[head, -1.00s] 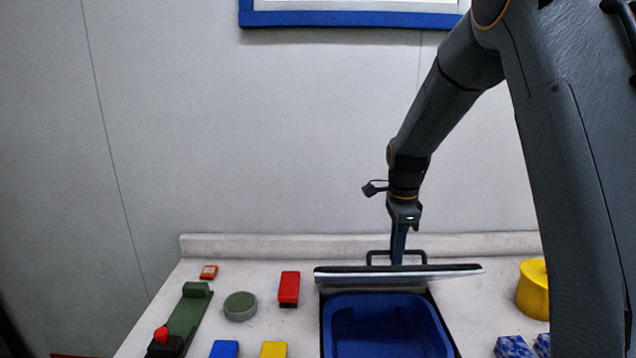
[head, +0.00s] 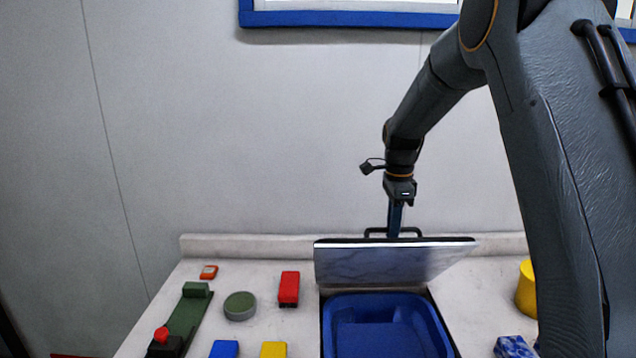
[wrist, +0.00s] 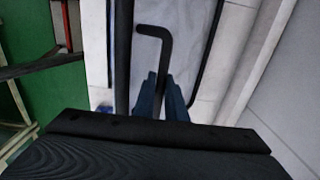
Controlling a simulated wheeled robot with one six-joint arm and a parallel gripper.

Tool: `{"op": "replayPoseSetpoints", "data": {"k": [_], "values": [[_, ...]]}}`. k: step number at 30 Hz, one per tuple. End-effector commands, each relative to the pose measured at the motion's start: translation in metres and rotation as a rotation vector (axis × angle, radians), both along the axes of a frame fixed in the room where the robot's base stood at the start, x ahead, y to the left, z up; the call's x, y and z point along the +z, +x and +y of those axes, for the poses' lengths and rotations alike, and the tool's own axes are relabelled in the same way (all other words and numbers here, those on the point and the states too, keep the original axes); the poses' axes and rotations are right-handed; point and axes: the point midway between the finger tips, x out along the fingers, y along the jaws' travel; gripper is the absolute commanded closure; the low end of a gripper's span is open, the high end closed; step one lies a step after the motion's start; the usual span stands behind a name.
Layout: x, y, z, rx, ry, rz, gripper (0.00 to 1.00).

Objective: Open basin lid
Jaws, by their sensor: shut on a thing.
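The blue basin (head: 385,325) is set in the counter, with its inside open to view. Its lid (head: 390,263) is tilted up at the basin's back edge, its pale underside facing me. A dark bar handle (head: 376,232) stands at the lid's top edge. My gripper (head: 394,232) points down at the handle and is shut on it. In the wrist view, the blue fingers of my gripper (wrist: 162,95) are closed around the dark handle (wrist: 155,33). The exact contact is partly hidden by the fingers.
On the counter left of the basin are a red block (head: 289,289), a round green piece (head: 240,306), a blue block (head: 224,349), a yellow block (head: 273,350) and a green device with a red knob (head: 161,335). A yellow cylinder (head: 525,290) stands right. The wall is behind.

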Motion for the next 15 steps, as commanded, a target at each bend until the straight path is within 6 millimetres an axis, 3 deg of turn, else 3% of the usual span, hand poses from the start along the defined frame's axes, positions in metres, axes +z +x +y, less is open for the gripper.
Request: {"op": "replayPoseSetpoints", "data": {"k": [6, 15], "values": [[0.007, 0.014, 0.000, 0.001, 0.000, 0.000, 1.00], [0.008, 0.015, 0.000, 0.001, 0.000, -0.001, 1.00]]}}
